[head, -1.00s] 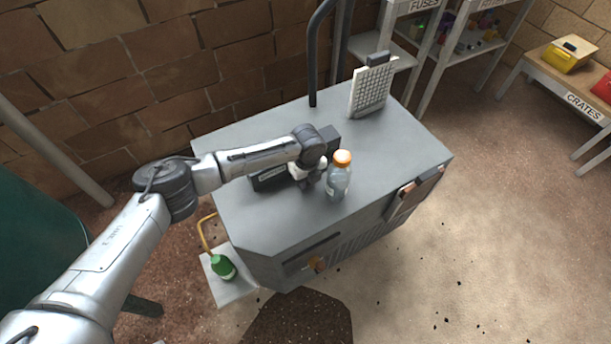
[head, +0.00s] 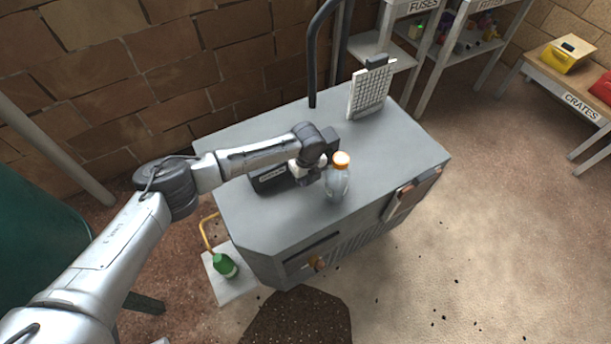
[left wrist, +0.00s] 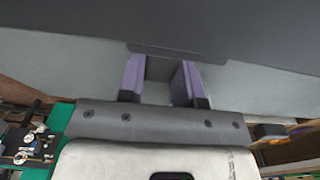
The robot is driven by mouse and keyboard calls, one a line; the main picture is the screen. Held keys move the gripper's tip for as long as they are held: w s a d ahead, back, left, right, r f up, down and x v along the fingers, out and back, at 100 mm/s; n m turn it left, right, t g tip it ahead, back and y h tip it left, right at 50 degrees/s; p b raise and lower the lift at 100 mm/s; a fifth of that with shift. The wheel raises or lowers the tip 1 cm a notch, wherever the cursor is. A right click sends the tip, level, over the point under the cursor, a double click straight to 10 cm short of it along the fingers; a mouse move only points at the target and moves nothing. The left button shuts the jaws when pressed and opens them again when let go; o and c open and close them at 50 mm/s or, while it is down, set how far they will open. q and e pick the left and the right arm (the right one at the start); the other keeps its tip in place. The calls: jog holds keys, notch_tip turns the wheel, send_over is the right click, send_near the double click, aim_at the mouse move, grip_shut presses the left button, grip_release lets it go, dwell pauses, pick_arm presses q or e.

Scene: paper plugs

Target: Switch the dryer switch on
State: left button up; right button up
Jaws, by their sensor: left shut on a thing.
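A black box (head: 270,179) with a small pale label lies on the grey cabinet top; the label is too small to read, and I cannot tell for sure whether it bears the dryer switch. My left gripper (head: 312,172) is low at the right end of this box, partly hidden by its own wrist. In the left wrist view its two purple-grey fingers (left wrist: 160,82) reach a dark panel (left wrist: 210,35), with a small grey part (left wrist: 160,68) between them. What this part belongs to is unclear. My right gripper is not in view.
A clear bottle with an orange cap (head: 338,180) stands close to the right of my left gripper. A white grid panel (head: 369,92) stands at the back of the cabinet (head: 400,150). The cabinet top's right side is clear.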

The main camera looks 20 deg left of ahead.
pick_arm(q)
jog(key=shift+r+p, duration=0.5)
jog(key=shift+r, duration=0.2)
jog(key=shift+w+a+r+p, duration=0.1)
jog(key=shift+r+p, duration=0.85)
jog(key=shift+r, duration=0.05)
jog(key=o, duration=0.7)
jog(key=shift+f, duration=0.15)
notch_tip(320, 180, up, 4)
jog(key=p, duration=0.4)
